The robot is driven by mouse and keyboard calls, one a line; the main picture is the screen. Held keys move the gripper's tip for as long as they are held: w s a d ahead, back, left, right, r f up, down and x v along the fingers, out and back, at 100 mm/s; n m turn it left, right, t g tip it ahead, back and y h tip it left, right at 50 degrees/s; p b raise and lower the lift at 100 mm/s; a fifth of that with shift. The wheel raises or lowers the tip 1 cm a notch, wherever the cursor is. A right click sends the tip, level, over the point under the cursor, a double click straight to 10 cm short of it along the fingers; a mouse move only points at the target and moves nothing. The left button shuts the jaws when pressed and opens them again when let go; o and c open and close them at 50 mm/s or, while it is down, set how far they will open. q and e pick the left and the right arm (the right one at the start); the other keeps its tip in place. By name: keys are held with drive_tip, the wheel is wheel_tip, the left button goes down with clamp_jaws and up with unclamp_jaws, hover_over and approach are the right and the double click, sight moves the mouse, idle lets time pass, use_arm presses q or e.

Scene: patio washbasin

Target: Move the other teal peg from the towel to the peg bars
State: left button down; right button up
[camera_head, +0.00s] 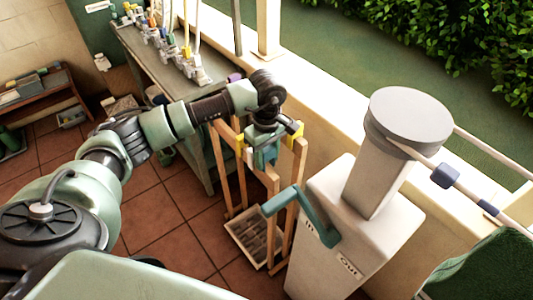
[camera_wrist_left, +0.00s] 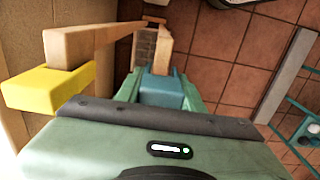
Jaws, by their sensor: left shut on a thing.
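My left gripper (camera_head: 266,156) is shut on a blue-teal peg (camera_wrist_left: 160,88), which shows between its green fingers in the left wrist view. The gripper is at the top of the wooden frame with the peg bars (camera_head: 222,136). Whether the peg touches a bar is hidden by the gripper. A yellow peg (camera_head: 240,144) sits on the frame left of the gripper; a large yellow block (camera_wrist_left: 42,88) is on a bar in the left wrist view. Another yellow piece (camera_head: 297,131) shows at the gripper's right. I cannot make out the towel. My right gripper is out of view.
A pale grey machine (camera_head: 345,235) with a teal crank (camera_head: 300,210) stands close on the frame's right. A slatted tray (camera_head: 250,236) lies under the frame. Tiled floor (camera_head: 160,215) is clear at left.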

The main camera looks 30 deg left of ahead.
sight(267, 169)
use_arm(q)
wheel_tip(267, 169, down, 3)
drive_tip(key=shift+r+b, duration=0.1)
drive_tip(key=shift+b, duration=0.55)
drive_tip(key=shift+f+b, duration=0.65)
drive_tip(key=shift+f, duration=0.05)
drive_tip(key=shift+f+b, duration=0.3)
drive_tip(key=shift+f, duration=0.05)
drive_tip(key=c, duration=0.8)
unclamp_jaws()
drive_tip(key=shift+r, duration=0.15)
